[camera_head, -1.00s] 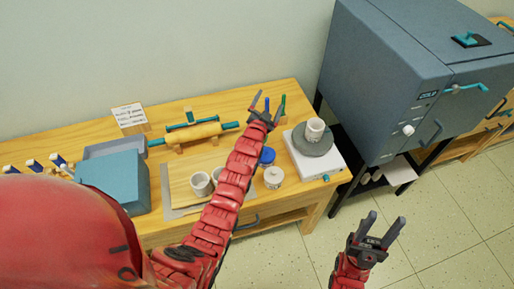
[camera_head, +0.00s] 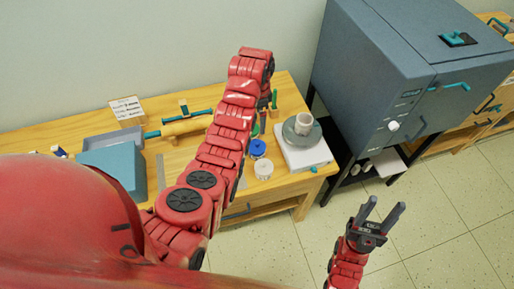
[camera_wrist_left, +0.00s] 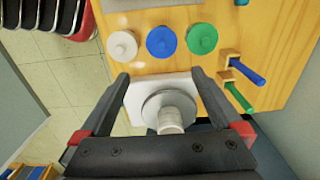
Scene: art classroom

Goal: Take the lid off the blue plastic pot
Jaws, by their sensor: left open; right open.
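The blue plastic pot (camera_head: 258,148) stands on the wooden table with its round, knobbed blue lid on; it also shows in the left wrist view (camera_wrist_left: 161,41), between a white-lidded pot (camera_wrist_left: 121,45) and a green-lidded pot (camera_wrist_left: 202,39). My left gripper (camera_head: 267,104) points down over the table behind the blue pot, partly hidden by its own arm. In the left wrist view its jaws (camera_wrist_left: 160,76) are open and empty, with the blue lid beyond the fingertips. My right gripper (camera_head: 380,208) is open and empty over the floor, right of the table.
A grey wheel (camera_head: 290,134) with a pale cup (camera_head: 303,123) on it stands on a white base, close right of the pots. A large kiln (camera_head: 400,70) stands at right.

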